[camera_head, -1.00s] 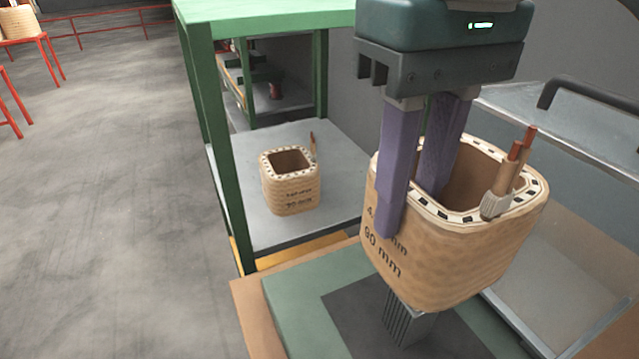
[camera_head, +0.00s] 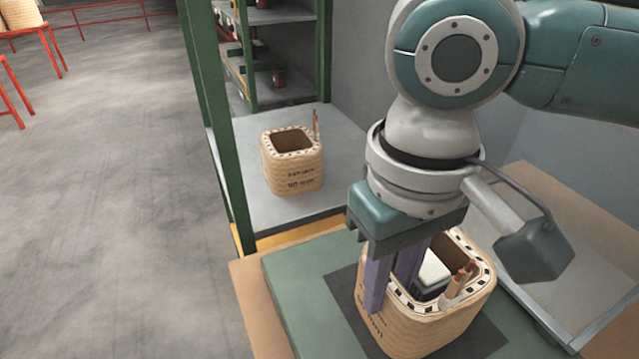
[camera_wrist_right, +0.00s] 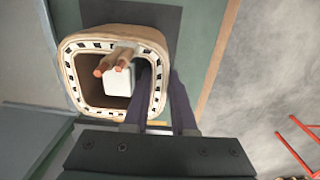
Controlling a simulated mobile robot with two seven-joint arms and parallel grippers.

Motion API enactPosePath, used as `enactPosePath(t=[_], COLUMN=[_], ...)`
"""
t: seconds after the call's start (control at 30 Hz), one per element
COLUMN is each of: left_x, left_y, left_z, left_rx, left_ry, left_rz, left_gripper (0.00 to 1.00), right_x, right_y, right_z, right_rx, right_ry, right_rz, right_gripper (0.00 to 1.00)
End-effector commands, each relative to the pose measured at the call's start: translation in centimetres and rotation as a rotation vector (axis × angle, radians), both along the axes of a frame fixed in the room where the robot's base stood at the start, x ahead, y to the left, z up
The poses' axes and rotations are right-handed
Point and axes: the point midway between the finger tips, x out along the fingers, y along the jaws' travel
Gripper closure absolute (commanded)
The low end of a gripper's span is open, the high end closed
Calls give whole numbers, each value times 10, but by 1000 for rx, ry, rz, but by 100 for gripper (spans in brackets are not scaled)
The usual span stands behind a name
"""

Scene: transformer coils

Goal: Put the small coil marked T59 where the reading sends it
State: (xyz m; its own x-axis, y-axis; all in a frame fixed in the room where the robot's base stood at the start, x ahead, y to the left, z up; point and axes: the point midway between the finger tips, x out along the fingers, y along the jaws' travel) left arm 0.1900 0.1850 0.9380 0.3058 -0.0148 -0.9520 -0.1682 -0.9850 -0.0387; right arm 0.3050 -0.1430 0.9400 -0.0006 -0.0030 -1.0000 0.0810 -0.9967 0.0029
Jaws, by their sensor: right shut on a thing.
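A tan square-ringed coil (camera_head: 425,325) with two copper leads sits low over the dark square on the green mat; a pale block (camera_head: 434,272) stands inside its opening. I cannot tell whether it rests on the mat. My right gripper (camera_head: 388,290) is shut on the wall of this coil, one purple finger outside and one inside. The right wrist view shows the same coil (camera_wrist_right: 72,75) and fingers (camera_wrist_right: 165,105). A similar coil (camera_head: 293,165) stands upright on the grey shelf at left. The marking T59 is not readable on either coil. My left gripper is not in view.
A green-framed rack (camera_head: 215,130) with a grey shelf stands left of the mat (camera_head: 300,300). Red-legged stands (camera_head: 50,60) are far left. The floor between is clear.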

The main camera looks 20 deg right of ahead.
Motion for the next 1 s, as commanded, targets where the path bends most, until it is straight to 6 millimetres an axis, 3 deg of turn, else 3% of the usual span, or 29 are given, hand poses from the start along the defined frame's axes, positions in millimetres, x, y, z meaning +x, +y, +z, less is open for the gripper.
enactPosePath(t=[0.27,0.3,0.4,0.73,1.0], left_x=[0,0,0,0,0], left_y=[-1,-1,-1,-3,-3], left_z=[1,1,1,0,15], left_rx=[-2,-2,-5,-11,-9], left_ry=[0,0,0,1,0], left_rz=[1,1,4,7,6], left_gripper=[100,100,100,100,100], right_x=[1,0,0,1,1], right_y=[0,0,0,0,0], right_z=[-2,-3,-3,3,58], right_rx=[1,1,1,0,1], right_ry=[-1,0,0,-2,-4], right_rz=[-1,-1,0,0,0], right_gripper=[100,73,63,63,63])
